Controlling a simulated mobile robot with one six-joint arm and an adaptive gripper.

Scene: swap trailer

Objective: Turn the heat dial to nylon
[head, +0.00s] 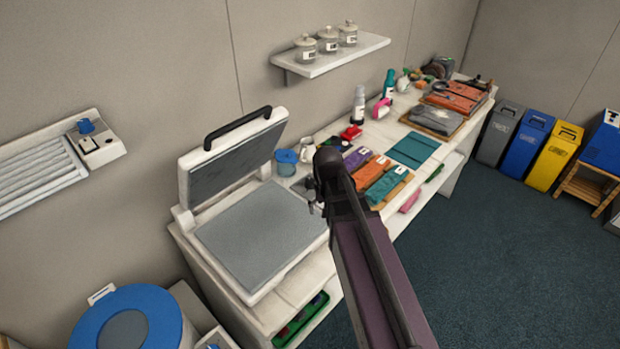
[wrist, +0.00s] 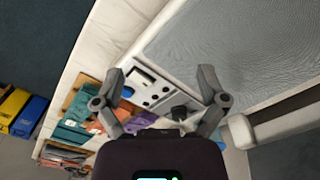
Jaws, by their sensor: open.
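The heat press stands open on the white bench, its lid (head: 235,155) raised and its grey bed (head: 260,230) bare. The bed also shows in the wrist view (wrist: 225,45). A pale control panel (wrist: 150,85) with a small display and several dark round controls lies between my fingers in the wrist view. I cannot tell which is the heat dial, and no markings are readable. My gripper (wrist: 160,72) is open and empty above the panel. In the head view my gripper (head: 316,190) is beside the bed and hides the panel.
Folded cloths (head: 388,183) lie on the bench beyond my gripper. A shelf with jars (head: 330,58) is on the wall above. Open floor (head: 500,240) lies to the right.

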